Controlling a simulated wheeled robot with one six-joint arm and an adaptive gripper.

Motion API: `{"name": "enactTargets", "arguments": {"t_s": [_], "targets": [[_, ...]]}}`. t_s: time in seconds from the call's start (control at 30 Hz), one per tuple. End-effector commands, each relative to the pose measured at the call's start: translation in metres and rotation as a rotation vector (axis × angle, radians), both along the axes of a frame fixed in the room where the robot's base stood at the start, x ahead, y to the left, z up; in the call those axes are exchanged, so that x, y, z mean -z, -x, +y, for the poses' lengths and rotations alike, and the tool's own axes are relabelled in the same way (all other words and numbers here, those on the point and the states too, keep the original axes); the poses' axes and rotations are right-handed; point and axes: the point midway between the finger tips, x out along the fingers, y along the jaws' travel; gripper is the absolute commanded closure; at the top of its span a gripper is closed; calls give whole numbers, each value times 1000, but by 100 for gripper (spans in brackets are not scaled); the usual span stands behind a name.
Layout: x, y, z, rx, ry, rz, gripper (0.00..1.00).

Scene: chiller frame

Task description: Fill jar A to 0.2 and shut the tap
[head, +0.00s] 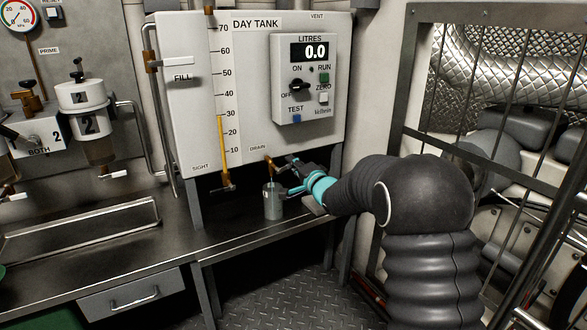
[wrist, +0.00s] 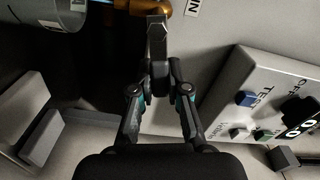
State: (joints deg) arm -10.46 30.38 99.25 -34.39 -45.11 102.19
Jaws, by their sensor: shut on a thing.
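A grey cylindrical jar (head: 272,201) stands on the bench below the brass drain tap (head: 269,163) of the day tank. Its side, with a pale label, shows in the wrist view (wrist: 45,12); I cannot read a letter on it. My gripper (head: 285,189) is beside the jar, just below and right of the tap. The level inside the jar and any flow cannot be made out.
The day tank (head: 180,125) has a sight tube (head: 222,145) reading near 30. The litres meter (head: 315,52) shows 0.0, with a switch and several buttons. Filter bowls stand at left. A barred metal guard (head: 480,20) is at right.

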Motion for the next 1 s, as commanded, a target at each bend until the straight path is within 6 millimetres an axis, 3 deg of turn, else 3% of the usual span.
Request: {"name": "enactTargets", "arguments": {"t_s": [0.6,1.0], "targets": [[-21,7,11,-1,441,-298,100],[-27,10,15,0,571,-384,100]]}}
